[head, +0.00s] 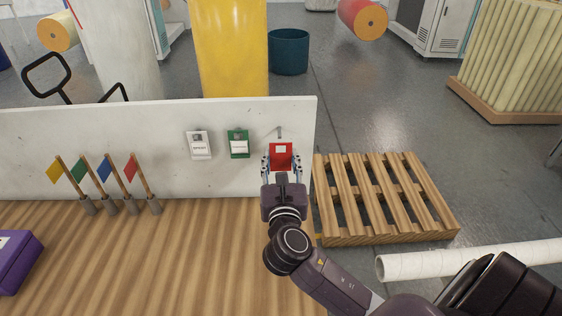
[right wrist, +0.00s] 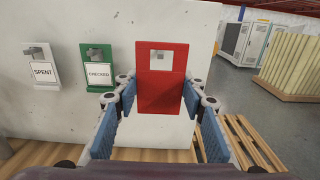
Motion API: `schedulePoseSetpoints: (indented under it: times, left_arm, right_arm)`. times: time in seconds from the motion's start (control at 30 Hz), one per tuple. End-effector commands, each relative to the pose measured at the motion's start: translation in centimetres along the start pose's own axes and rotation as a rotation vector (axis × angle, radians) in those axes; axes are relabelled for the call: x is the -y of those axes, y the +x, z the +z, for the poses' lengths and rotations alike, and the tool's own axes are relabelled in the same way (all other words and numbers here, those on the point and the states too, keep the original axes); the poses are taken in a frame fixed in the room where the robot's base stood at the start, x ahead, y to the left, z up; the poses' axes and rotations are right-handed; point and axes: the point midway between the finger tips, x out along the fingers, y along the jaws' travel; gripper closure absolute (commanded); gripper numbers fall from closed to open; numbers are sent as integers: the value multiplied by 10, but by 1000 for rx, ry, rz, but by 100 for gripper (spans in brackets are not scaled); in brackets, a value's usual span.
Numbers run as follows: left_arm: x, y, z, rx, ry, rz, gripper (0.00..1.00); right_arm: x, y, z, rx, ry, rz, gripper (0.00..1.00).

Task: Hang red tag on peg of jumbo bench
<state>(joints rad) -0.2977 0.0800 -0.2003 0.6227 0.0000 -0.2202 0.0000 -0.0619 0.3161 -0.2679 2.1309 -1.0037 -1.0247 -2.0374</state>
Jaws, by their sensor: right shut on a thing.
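The red tag (head: 281,157) is upright between the fingers of my right gripper (head: 281,168), in front of the white panel (head: 95,150) near its right edge. A bare metal peg (head: 276,132) sticks out just above the tag in the head view. In the right wrist view, the red tag (right wrist: 162,92) shows a square opening at its top, with the white panel visible through it. The blue finger pads of my right gripper (right wrist: 160,95) flank it. I cannot tell how far the tag is from the panel. My left gripper is out of view.
A white SPENT tag (head: 199,146) and a green CHECKED tag (head: 238,145) hang to the left on the panel. Several small flags (head: 104,182) stand on the wooden bench (head: 150,255). A pallet (head: 385,200) lies on the floor at the right.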

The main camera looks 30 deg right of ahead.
Motion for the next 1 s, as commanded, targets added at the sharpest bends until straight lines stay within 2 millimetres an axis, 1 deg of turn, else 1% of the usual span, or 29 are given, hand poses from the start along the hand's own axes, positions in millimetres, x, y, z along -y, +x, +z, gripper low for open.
schedulePoseSetpoints:
  times: [1.0]
  left_arm:
    - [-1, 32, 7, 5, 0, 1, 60]
  right_arm:
    - [0, 62, -6, 2, -1, 0, 75]
